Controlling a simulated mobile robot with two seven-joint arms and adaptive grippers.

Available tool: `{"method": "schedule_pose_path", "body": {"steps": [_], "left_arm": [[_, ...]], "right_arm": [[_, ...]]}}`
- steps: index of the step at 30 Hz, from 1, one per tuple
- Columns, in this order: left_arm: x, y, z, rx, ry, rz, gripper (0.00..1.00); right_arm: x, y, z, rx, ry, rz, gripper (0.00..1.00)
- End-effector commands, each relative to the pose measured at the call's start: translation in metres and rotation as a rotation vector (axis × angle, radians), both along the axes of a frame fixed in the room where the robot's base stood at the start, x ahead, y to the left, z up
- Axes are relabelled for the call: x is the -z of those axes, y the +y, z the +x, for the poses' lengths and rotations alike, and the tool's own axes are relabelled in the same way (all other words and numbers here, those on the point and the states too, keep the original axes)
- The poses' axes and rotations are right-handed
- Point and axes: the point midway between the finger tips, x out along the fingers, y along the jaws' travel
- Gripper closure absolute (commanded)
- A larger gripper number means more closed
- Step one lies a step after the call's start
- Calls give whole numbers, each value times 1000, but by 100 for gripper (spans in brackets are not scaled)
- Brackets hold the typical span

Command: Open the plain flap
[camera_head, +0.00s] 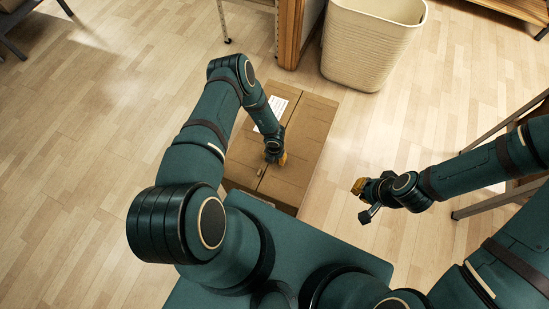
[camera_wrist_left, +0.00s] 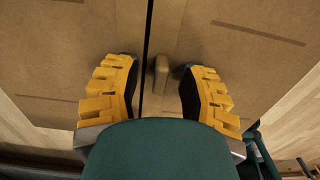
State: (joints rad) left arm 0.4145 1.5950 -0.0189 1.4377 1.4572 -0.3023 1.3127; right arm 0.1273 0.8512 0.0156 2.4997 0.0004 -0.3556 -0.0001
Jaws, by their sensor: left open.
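A closed cardboard box (camera_head: 238,168) stands on the floor in front of me, with two top flaps meeting at a dark seam. The left flap carries a white label; the plain flap (camera_head: 312,125) is the right one and lies flat. In the left wrist view, a small brown tab (camera_wrist_left: 161,75) stands at the seam, on the side of the plain flap (camera_wrist_left: 235,55). My left gripper (camera_head: 281,159) is over the box top. Its yellow fingers (camera_wrist_left: 160,92) are open on either side of the tab, with gaps visible. My right gripper (camera_head: 361,198) hangs right of the box; its jaw opening is unclear.
A cream bin (camera_head: 368,45) stands behind the box to the right, beside a wooden cabinet edge (camera_head: 297,30). A metal-legged table (camera_head: 500,200) is at the right. The floor (camera_head: 80,170) on the left is clear.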

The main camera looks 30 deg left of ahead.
Motion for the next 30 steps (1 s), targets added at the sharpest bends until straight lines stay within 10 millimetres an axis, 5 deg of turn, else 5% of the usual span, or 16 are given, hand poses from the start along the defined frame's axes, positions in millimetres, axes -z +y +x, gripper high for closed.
{"method": "schedule_pose_path", "body": {"steps": [6,10,30], "left_arm": [[0,0,0,0,0,0,56],[0,0,0,0,0,0,100],[-4,8,0,0,1,23,100]], "right_arm": [[0,0,0,0,-1,0,100],[0,0,0,0,0,0,100],[-2,0,0,0,1,0,100]]}}
